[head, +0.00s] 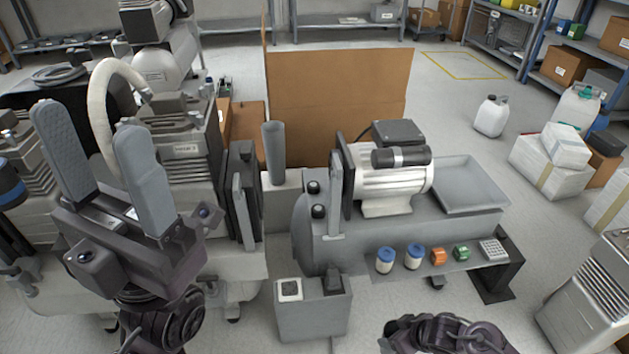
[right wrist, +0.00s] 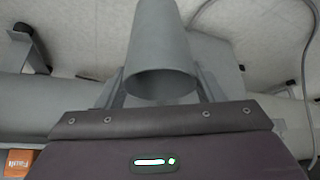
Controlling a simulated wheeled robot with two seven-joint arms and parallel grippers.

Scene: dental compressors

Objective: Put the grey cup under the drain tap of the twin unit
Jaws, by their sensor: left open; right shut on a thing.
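The grey cup (right wrist: 160,75) is in the right wrist view, with its open mouth turned toward the camera. My right gripper (right wrist: 162,88) is shut on it, one finger along each side. In the head view only dark links of my right arm show at the bottom edge; that gripper and the held cup are out of frame. My left gripper (head: 95,125) is open and empty, raised in front of the large compressor unit (head: 182,165), which appears to be the twin unit. Its lower part is largely covered by my arm. I cannot make out a drain tap.
A single-motor compressor (head: 385,185) on a grey tank stands right of centre, with small parts on its front shelf. A tall grey tube (head: 274,152) stands between the units. A grey box (head: 312,318) is in front. White boxes (head: 550,165) stand right; floor between is clear.

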